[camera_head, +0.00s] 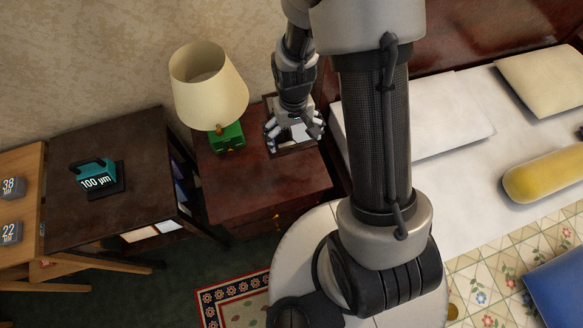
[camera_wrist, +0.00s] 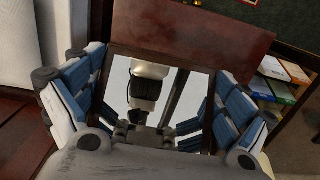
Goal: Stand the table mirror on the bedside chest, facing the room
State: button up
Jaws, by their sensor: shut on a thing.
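The table mirror (camera_head: 299,133) has a dark frame and a bright glass, and it is at the back right of the bedside chest (camera_head: 262,190), a reddish-brown wooden chest. My gripper (camera_head: 295,126) points down from above and is shut on the mirror, partly covering it. In the wrist view the mirror (camera_wrist: 186,92) sits between the blue-padded fingers (camera_wrist: 155,105), its glass toward the camera and reflecting my gripper and arm. The chest top (camera_wrist: 190,35) shows beyond it. I cannot tell whether the mirror's foot touches the chest top.
A lamp (camera_head: 208,88) with a cream shade and green base stands on the chest, left of the mirror. The chest's front top is clear. A bed (camera_head: 435,115) with pillows is at the right.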

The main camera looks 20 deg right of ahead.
notch_tip(320, 180, down, 19)
jog(key=b, duration=0.5)
jog(key=shift+r, duration=0.2)
jog(key=shift+f+b, duration=0.1)
jog(key=shift+b, duration=0.25)
jog(key=shift+f, duration=0.15)
jog(key=o, duration=1.7)
jog(key=shift+r, duration=0.2)
